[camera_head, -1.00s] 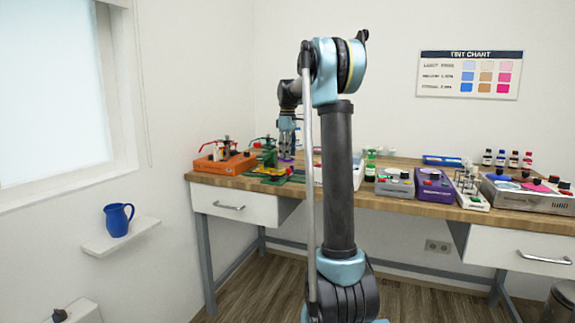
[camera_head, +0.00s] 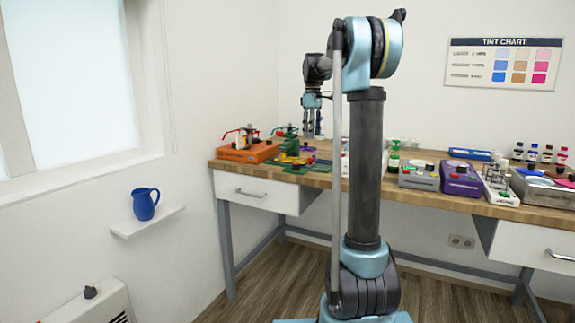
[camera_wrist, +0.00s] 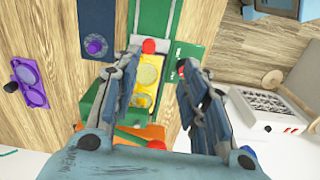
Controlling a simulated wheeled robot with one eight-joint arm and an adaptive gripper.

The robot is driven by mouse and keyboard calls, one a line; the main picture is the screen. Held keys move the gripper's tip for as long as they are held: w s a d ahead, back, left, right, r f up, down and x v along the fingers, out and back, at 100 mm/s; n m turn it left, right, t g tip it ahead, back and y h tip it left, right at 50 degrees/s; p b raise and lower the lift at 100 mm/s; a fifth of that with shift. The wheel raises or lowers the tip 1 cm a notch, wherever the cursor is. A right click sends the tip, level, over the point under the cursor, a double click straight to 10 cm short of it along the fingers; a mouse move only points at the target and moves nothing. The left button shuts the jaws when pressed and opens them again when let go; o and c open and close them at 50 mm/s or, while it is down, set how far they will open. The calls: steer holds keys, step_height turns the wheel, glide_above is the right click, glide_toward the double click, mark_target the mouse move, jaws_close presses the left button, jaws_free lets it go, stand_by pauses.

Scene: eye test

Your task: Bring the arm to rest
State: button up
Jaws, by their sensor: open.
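My gripper (camera_head: 313,137) hangs from my arm, fingers down, above the left part of the wooden workbench (camera_head: 400,192). In the head view it appears clear of the bench top. In the wrist view my gripper (camera_wrist: 157,68) is open, its two dark fingers spread apart. Nothing is between the fingertips. A green device (camera_wrist: 150,70) with yellow round parts lies below, seen through the gap between the fingers. It is partly hidden by them.
An orange machine (camera_head: 246,152) and a green press (camera_head: 288,142) stand on the bench near my gripper. Grey (camera_head: 418,180) and purple (camera_head: 461,182) boxes stand to the right. A wall shelf (camera_head: 150,222) holds a blue jug (camera_head: 145,204). A white heater (camera_head: 90,306) stands below.

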steer(key=s+d+f+m+t, duration=0.1)
steer(key=s+f+m, duration=0.25)
steer(key=s, duration=0.85)
steer(key=s+d+f+m, duration=0.15)
steer(key=s+f, duration=0.35)
steer(key=s, duration=0.7)
steer(key=s+f+m+t, duration=0.1)
steer(key=s+f+m, duration=0.5)
steer(key=s+f, duration=1.4)
steer(key=shift+s+d+f, duration=0.25)
steer(key=shift+s, duration=0.05)
steer(key=shift+w+f, duration=0.2)
steer(key=shift+w, duration=0.25)
